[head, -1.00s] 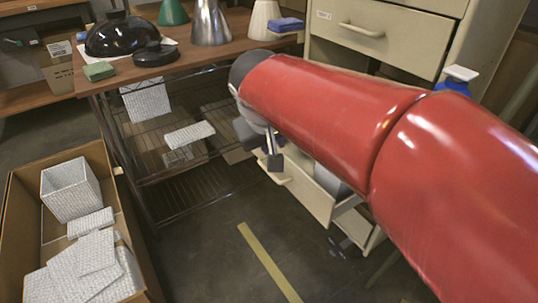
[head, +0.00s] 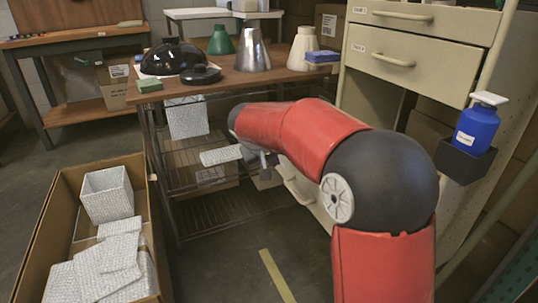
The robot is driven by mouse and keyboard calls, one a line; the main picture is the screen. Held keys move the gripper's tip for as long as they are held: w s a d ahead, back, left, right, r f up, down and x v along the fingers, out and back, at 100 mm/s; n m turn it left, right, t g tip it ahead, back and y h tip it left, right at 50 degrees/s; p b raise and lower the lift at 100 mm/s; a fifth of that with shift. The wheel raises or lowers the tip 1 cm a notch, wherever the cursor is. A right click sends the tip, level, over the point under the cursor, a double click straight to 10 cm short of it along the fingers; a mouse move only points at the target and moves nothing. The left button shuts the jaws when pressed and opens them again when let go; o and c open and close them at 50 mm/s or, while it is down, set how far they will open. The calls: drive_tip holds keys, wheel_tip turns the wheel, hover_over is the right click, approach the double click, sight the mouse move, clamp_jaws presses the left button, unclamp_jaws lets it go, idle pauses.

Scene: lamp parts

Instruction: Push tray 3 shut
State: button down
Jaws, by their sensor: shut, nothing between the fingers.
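The cream cabinet has two labelled upper fronts, an upper drawer (head: 425,20) and a second drawer (head: 410,62). Lower down, a cream tray front (head: 307,194) with a handle shows just left of my red arm; I take it to be tray 3. Most of this tray is behind my arm, so I cannot tell how far out it stands. My gripper (head: 266,170) is small and partly hidden at the far end of the arm, shut and empty, close to the left of that tray front. I cannot tell whether they touch.
A wooden table (head: 215,88) with lamp parts and a wire shelf (head: 215,205) stand left of my arm. A cardboard box (head: 45,235) of white textured pieces is at lower left. A blue bottle (head: 477,128) sits in a side holder. Floor around the yellow strip (head: 275,272) is clear.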

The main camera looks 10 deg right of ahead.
sight(292, 165)
drive_tip(key=d, duration=0.1)
drive_tip(key=w+d+f, duration=0.1)
drive_tip(key=w+d, duration=0.1)
drive_tip(key=d, duration=0.1)
drive_tip(key=shift+f, duration=0.2)
drive_tip(key=shift+w+d, duration=0.1)
drive_tip(key=shift+d, duration=0.15)
drive_tip(key=shift+d, duration=0.1)
drive_tip(key=w+d+p, duration=0.2)
drive_tip(key=d+p, duration=0.1)
drive_tip(key=d, duration=0.5)
drive_tip(key=w+d+p, duration=0.3)
drive_tip(key=d, duration=0.5)
drive_tip(key=w+d+p, duration=0.3)
drive_tip(key=d, duration=0.5)
drive_tip(key=shift+d+r, duration=0.1)
drive_tip(key=shift+d, duration=0.25)
